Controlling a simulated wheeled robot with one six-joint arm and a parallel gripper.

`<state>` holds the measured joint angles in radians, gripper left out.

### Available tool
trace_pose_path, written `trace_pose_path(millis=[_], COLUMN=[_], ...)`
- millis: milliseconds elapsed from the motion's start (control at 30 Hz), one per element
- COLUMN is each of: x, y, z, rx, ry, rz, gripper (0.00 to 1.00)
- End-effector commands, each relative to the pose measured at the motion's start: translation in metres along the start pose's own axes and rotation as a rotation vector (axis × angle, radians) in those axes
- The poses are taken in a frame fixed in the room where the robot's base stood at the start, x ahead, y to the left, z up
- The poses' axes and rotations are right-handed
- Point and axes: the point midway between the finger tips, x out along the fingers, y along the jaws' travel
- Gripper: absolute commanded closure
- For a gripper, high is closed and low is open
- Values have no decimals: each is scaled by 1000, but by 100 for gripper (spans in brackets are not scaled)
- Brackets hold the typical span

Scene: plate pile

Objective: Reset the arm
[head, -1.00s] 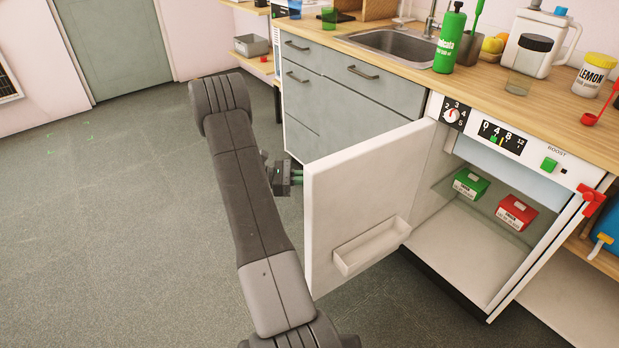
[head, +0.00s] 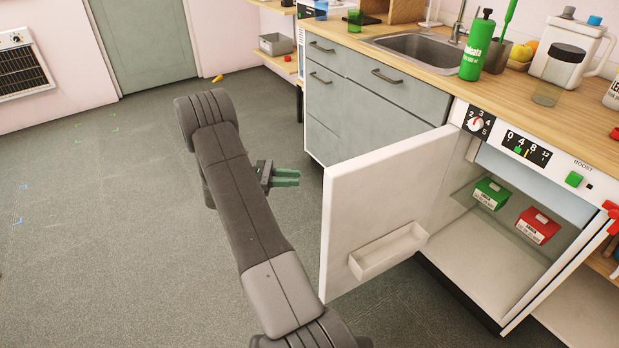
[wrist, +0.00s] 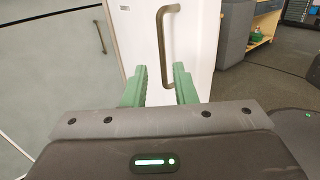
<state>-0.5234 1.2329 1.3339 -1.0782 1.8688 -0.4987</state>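My gripper (head: 296,177) has green fingers and is to the left of the open white door (head: 375,205), with a strip of floor showing between them in the head view. In the wrist view my gripper (wrist: 161,80) has its two fingers apart with nothing between them. The door's outer face (wrist: 198,50) is ahead, with its curved metal handle (wrist: 166,45) beyond the fingertips. My arm is bent and reaches across the head view, over the floor.
The open cabinet holds a green box (head: 491,193) and a red box (head: 537,225) on a glass shelf. Grey drawers (head: 385,90) and the wooden counter (head: 415,55) stand behind the door. The grey floor (head: 100,200) to the left is clear of large objects.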

Motion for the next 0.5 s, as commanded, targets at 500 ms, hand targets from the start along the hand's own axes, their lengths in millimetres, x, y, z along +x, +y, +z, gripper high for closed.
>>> trace_pose_path(millis=[500], x=[-21], y=[0], z=[0], rx=[0], ry=[0], rz=[-1], gripper=[75])
